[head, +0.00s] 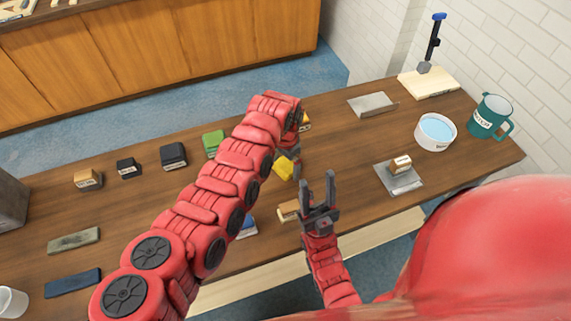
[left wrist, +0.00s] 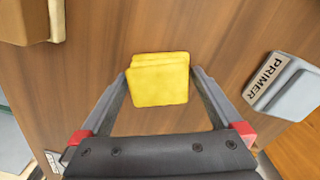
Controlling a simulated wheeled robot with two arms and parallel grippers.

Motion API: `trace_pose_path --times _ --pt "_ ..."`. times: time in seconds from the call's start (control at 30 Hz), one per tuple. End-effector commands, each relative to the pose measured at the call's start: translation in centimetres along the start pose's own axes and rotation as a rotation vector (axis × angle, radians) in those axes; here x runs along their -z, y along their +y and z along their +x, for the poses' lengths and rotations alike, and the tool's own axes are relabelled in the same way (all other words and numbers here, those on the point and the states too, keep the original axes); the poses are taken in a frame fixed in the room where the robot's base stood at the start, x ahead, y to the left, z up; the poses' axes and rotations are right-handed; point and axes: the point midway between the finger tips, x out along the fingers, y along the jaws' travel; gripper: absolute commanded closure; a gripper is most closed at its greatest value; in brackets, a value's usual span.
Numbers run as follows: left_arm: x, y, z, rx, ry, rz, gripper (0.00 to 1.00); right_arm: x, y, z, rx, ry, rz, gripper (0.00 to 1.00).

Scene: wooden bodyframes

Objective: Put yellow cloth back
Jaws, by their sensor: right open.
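The yellow cloth (head: 285,167) is a small folded square near the middle of the wooden table, right below my left gripper (head: 291,152). In the left wrist view the cloth (left wrist: 159,80) sits between the two fingertips of my left gripper (left wrist: 160,75), with its sides at or very near both fingers. I cannot tell whether the fingers press on it or whether it is clear of the table. My right gripper (head: 318,190) is open and empty, with its fingers pointing up, over the front part of the table.
Blocks stand around: green (head: 213,143), dark (head: 173,155), tan (head: 288,211) and a grey PRIMER block (left wrist: 285,85). At the right are a metal plate (head: 398,186) with a small block, a white bowl (head: 436,132) and a green mug (head: 491,117). The table between plates and left gripper is clear.

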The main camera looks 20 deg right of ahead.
Motion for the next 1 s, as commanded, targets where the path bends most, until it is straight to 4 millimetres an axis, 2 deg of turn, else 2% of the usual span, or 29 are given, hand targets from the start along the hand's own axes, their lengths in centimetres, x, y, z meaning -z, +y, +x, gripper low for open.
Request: trace_pose_path --times 0.17,0.33,0.47,0.63,0.77,0.9,1.0 --pt "0.0 0.0 -0.1 0.000 0.000 0.000 0.00 0.0 0.0 0.1 0.000 0.000 0.000 0.50" --pt "0.1 0.0 -1.3 0.001 0.002 0.000 0.00 0.2 0.1 1.0 0.000 0.000 0.000 0.50" --pt "0.1 0.0 -3.5 0.001 0.001 0.001 0.00 0.4 0.1 2.4 0.000 0.000 0.000 0.50" --pt "0.1 -0.1 -7.3 0.003 0.005 -0.001 0.00 0.7 0.2 4.2 0.000 0.000 0.000 0.50" --pt "0.0 0.0 -10.0 0.001 0.002 0.000 0.00 0.8 0.2 4.9 0.000 0.000 0.000 0.50" --pt "0.0 0.0 -11.8 0.000 0.000 -0.001 0.00 0.8 0.2 4.8 0.000 0.000 0.000 0.50" --pt "0.0 0.0 -12.3 0.000 0.000 0.000 0.00 0.8 0.2 4.8 0.000 0.000 0.000 0.50"
